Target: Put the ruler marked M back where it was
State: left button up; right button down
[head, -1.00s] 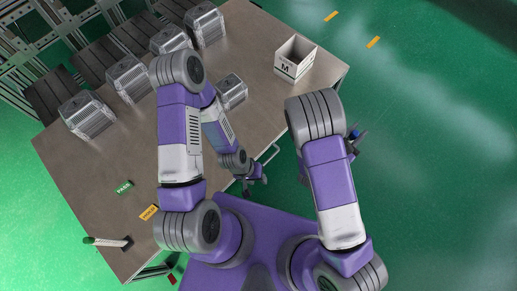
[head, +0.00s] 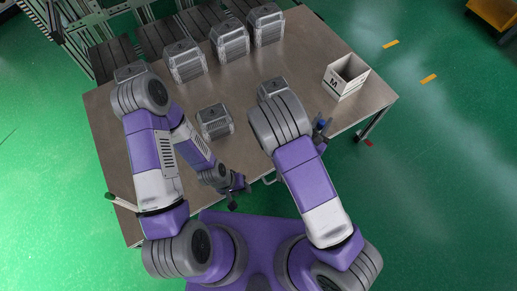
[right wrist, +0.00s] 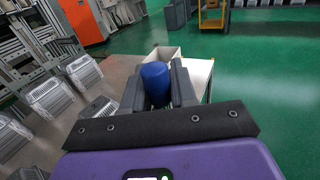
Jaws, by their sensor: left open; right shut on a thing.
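My right gripper (head: 321,130) is shut on a blue thing with a rounded end. The blue thing (right wrist: 155,82) stands up between the two dark fingers in the right wrist view. No M mark shows on it, and I cannot tell whether it is a ruler. A white open box marked M (head: 344,80) stands at the table's right corner. In the right wrist view the box (right wrist: 198,75) lies beyond the fingers, partly hidden by them. My left gripper (head: 236,190) is open and empty by the table's front edge.
Several grey ribbed cases stand on the brown table (head: 215,146), including one near the middle (head: 214,121) and one partly behind my right arm (head: 272,87). A white stick with a dark end (head: 121,202) lies at the left edge. Bare tabletop surrounds the box's left side.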

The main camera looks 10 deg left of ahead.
jog(key=w+a+n+t+y+b, duration=0.1)
jog(key=w+a+n+y+b, duration=0.15)
jog(key=a, duration=0.45)
jog(key=w+a+n+t+y+b, duration=0.1)
jog(key=w+a+n+y, duration=0.2)
jog(key=a, duration=0.5)
notch_tip(320, 180, down, 10)
jog(key=m+b, duration=0.1)
jog(key=b, duration=0.2)
jog(key=shift+w+a+r+y, duration=0.2)
jog(key=shift+y, duration=0.15)
jog(key=shift+f, duration=0.15)
jog(key=c, duration=0.9)
grip_release()
